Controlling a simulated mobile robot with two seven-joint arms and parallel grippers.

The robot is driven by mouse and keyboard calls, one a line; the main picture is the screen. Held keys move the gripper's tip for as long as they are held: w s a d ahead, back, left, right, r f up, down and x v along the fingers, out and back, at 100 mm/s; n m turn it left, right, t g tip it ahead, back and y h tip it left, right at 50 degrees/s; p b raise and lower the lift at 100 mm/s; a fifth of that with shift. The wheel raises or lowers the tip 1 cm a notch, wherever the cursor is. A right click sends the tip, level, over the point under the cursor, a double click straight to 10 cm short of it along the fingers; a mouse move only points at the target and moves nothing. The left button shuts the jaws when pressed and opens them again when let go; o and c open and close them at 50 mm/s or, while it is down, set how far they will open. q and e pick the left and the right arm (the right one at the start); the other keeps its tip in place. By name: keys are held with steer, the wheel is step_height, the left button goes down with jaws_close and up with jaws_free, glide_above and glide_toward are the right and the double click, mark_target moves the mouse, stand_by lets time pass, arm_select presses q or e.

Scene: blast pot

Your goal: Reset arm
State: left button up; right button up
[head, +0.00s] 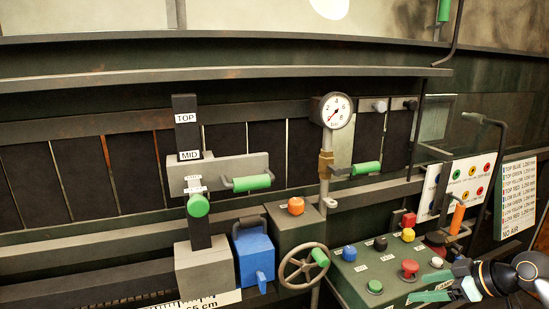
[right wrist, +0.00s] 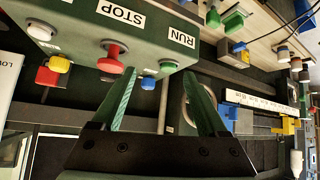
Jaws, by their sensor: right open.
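My right gripper (head: 440,285) is at the lower right of the head view, beside the right end of the green control box (head: 345,283). Its green fingers are spread and nothing is between them. In the right wrist view the open fingers (right wrist: 157,78) point toward the edge of the same box (right wrist: 185,22), with the STOP and RUN labels. A red mushroom button (head: 409,268) and a green button (head: 375,287) are on the box. In the wrist view the green button (right wrist: 167,66) lies near the fingertips; contact cannot be told. My left gripper is not in view.
A pressure gauge (head: 336,110) stands on a pipe behind the box. A slide post labelled TOP and MID (head: 186,118) with green handles, a blue block (head: 254,252) and a handwheel (head: 303,266) are to the left. Label boards (head: 517,197) stand at the right.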

steer(key=s+d+f+h, duration=0.1)
steer(key=s+f+h, duration=0.1)
steer(key=s+f, duration=0.55)
steer(key=s+d+f+h, duration=0.25)
steer(key=s+f, duration=0.25)
steer(key=f, duration=0.6)
steer(key=s+a+f+n, duration=0.1)
steer(key=s+a+f, duration=0.1)
steer(key=s, duration=0.4)
steer(key=s+a+f+n, duration=0.1)
steer(key=s+a+f, duration=0.2)
steer(key=s, duration=0.4)
steer(key=a+m+t+y, duration=0.2)
steer(key=a+m, duration=0.6)
steer(key=a, duration=1.1)
arm_select(q)
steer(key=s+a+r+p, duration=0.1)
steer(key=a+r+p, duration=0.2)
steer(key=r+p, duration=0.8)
steer(key=p, duration=0.3)
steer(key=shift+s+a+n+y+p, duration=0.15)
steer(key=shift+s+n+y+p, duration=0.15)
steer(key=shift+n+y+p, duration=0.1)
arm_select(e)
steer(key=s+d+r+h, duration=0.1)
steer(key=d+r, duration=0.2)
steer(key=r, duration=0.8)
steer(key=shift+s+d+r+m, duration=0.15)
steer(key=shift+d+m, duration=0.15)
steer(key=shift+d, duration=0.05)
